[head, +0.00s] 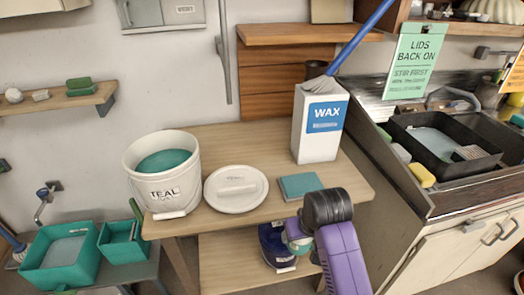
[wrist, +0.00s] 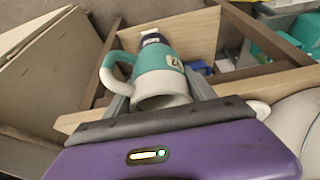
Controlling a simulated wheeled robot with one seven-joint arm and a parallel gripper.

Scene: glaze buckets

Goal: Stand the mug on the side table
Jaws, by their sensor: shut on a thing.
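The wooden table (head: 235,138) has a lower shelf (head: 226,262). I cannot tell from these views whether the mug touches anything below it.
On the tabletop stand a teal-glaze bucket (head: 160,180), a white lid (head: 236,189), a teal block (head: 300,186) and a wax carton (head: 318,145). A dark blue container (head: 272,243) is on the lower shelf. Bare wood lies at the back left and the right. A sink counter (head: 450,185) stands right.

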